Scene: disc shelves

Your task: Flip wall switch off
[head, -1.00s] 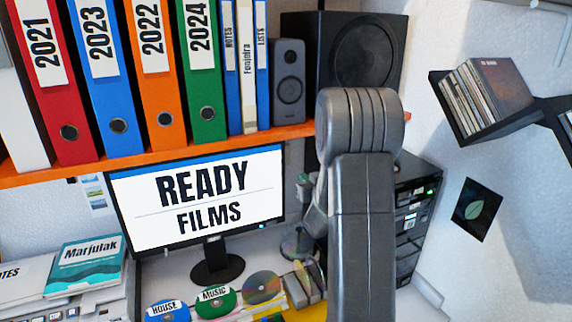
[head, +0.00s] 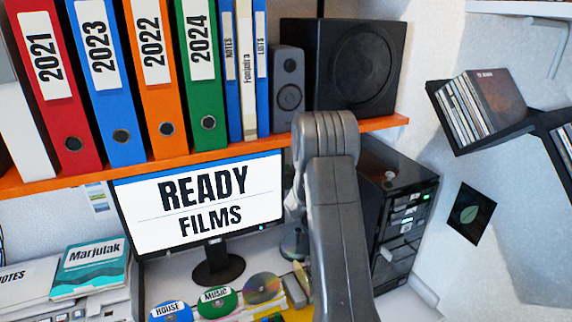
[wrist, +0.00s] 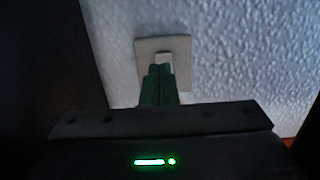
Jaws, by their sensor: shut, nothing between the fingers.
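In the wrist view, a square pale wall switch plate (wrist: 183,56) is on the rough white wall, with a small light rocker (wrist: 163,57) at its middle. My gripper (wrist: 160,70) is shut and empty, its two green fingers together. The fingertips overlap the lower part of the rocker in the picture; whether they touch it I cannot tell. Which way the rocker is tilted is too dim to see. In the head view the switch is not visible, and my gripper is hidden behind my arm.
A black tower (head: 408,210) with green lights stands right of my arm. An orange shelf (head: 235,150) holds binders and a black speaker (head: 355,65). The monitor (head: 203,205) stands left. In the wrist view, dark surfaces flank the wall patch.

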